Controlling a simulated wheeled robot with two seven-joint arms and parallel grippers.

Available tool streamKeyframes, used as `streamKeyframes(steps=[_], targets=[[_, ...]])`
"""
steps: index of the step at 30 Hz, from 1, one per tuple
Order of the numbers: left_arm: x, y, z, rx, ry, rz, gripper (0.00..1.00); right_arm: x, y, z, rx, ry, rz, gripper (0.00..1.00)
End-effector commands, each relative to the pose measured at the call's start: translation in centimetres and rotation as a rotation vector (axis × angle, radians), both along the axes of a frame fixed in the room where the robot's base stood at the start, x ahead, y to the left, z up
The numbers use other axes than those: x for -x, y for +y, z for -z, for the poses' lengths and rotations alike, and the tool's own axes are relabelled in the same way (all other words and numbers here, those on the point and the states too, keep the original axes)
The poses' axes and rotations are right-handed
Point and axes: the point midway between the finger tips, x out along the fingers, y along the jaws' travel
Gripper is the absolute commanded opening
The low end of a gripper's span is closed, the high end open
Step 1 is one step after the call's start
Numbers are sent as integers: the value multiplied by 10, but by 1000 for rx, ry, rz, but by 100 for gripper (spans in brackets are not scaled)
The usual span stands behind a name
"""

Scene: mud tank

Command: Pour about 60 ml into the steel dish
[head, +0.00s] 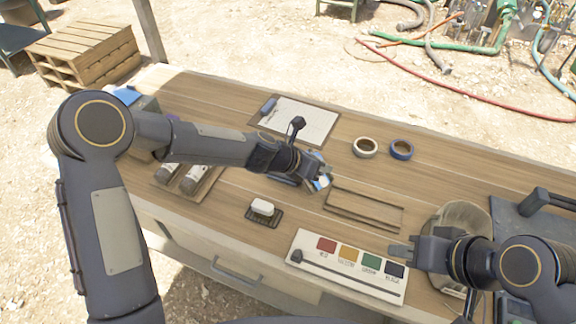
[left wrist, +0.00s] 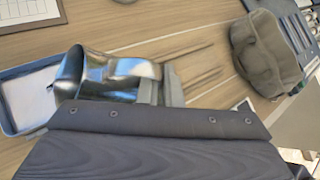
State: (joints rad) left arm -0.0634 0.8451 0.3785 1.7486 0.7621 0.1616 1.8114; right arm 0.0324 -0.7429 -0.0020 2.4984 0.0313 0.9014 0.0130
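A shiny steel vessel (left wrist: 120,70) shows in the left wrist view, directly in front of my left gripper. My left gripper (head: 318,172) is over the middle of the bench; its fingers (left wrist: 162,86) look close together on the vessel's right side, seemingly on its handle. The inside of the vessel and any liquid are hidden. A blue-rimmed tray (left wrist: 24,98) lies left of the vessel. I cannot tell whether the vessel is the steel dish; no separate dish is clear. My right gripper (head: 403,250) is by the colour-patch board; its finger gap is unclear.
A board with colour patches (head: 345,268) lies at the front. A soap dish (head: 263,212), a clipboard (head: 300,118), white tape (head: 365,148) and blue tape (head: 401,149) lie around. A wooden frame (head: 365,208) lies mid-bench.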

Motion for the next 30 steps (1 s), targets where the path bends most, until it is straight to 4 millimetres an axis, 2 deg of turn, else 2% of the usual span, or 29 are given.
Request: streamKeyframes(steps=[11,30], targets=[[6,-7,2,-127,-155,2,0,-1,0,5,0,-2,1,25],[6,-7,2,-127,-156,1,0,-1,0,5,0,-2,1,25]])
